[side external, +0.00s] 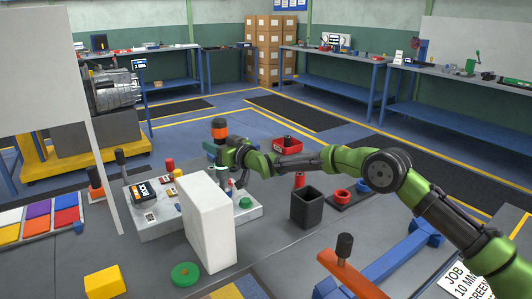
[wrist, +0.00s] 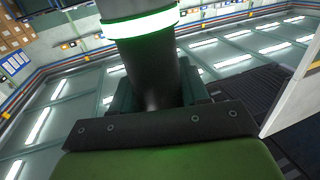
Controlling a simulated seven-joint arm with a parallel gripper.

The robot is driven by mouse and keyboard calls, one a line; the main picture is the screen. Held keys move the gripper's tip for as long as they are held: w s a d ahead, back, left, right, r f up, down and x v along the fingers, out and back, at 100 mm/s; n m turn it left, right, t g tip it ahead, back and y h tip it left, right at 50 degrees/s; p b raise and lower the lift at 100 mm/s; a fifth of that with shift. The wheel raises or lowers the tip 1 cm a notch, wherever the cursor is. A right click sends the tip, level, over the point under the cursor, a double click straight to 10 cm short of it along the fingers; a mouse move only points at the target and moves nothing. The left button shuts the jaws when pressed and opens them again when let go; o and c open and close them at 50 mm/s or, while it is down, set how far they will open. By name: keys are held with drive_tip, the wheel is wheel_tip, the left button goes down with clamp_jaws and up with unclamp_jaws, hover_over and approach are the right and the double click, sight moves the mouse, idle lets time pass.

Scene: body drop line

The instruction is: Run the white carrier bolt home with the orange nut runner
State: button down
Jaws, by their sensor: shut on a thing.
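In the wrist view my gripper (wrist: 152,92) closes on a dark cylinder (wrist: 147,62) with a glowing green ring (wrist: 140,24). I cannot make out the white carrier bolt; a tall white block (side external: 208,222) hides part of the plate, and small parts near my gripper are too small to tell.
A black labelled box (side external: 142,195) and several small parts stand on the plate. A black open bin (side external: 307,209) and a red tray (side external: 287,146) are to the right. A green disc (side external: 185,274) and a yellow block (side external: 104,282) lie in front. A white panel (side external: 40,70) stands left.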

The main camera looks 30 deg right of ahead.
sight(215, 129)
drive_tip(key=shift+f, duration=0.45)
idle(1.8)
idle(0.6)
drive_tip(key=shift+r, duration=2.9)
